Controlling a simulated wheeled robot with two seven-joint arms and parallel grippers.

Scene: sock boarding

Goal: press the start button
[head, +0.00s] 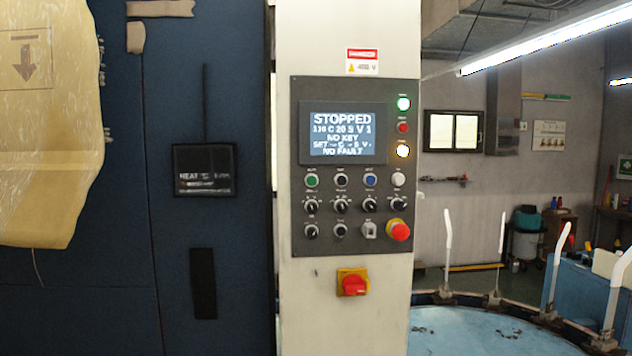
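A dark control panel (297,225) is set in a pale column. Its screen (341,132) reads "STOPPED", "NO KEY" and "NO FAULT", with other lines less clear. A green button (312,181) is leftmost in the row under the screen, probably the start button; its label is too small to read. To its right are a black button (341,180), a blue button (370,181) and a white button (398,180). Neither of my grippers shows in the head view, and nothing covers the panel.
A red mushroom knob (398,230) juts out at the panel's lower right, near several black selector knobs. A red switch on a yellow plate (353,283) is below. A blue round table (470,328) with upright white forms stands at right. Space before the panel looks clear.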

